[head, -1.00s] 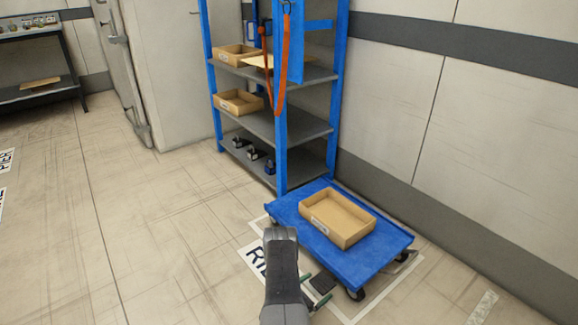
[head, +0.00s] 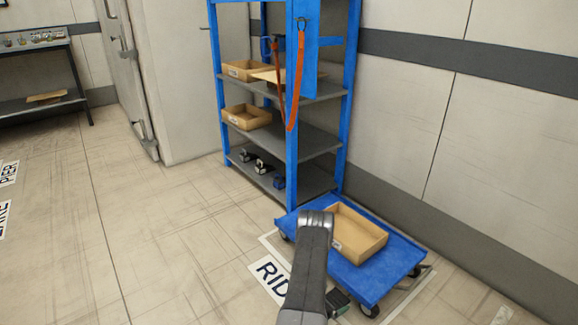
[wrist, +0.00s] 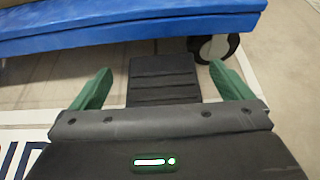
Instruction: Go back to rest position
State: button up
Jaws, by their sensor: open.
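My gripper (wrist: 161,88) shows in the wrist view with its two green fingers spread wide and nothing between them. It is low in front of the near edge of a blue cart (wrist: 130,28). A dark ribbed pad (wrist: 162,78) lies beyond and between the fingers. In the head view my arm reaches down in front of the blue cart (head: 366,283), and the gripper is mostly hidden behind it. An open, empty-looking cardboard tray (head: 362,240) sits on the cart, apart from the gripper.
A blue shelf rack (head: 291,150) with cardboard trays (head: 247,117) stands behind the cart. An orange strap (head: 296,85) hangs on it. A wall (head: 470,130) runs along the right. A table (head: 40,75) stands far left. The floor (head: 150,235) on the left is clear.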

jog(key=r+p+v, duration=0.1)
jog(key=p+v, duration=0.2)
jog(key=v, duration=0.9)
jog(key=shift+s+r+m+h+p, duration=0.15)
jog(key=shift+m+h+p, duration=0.15)
jog(key=shift+p, duration=0.1)
jog(key=shift+d+r, duration=0.1)
jog(key=shift+d, duration=0.1)
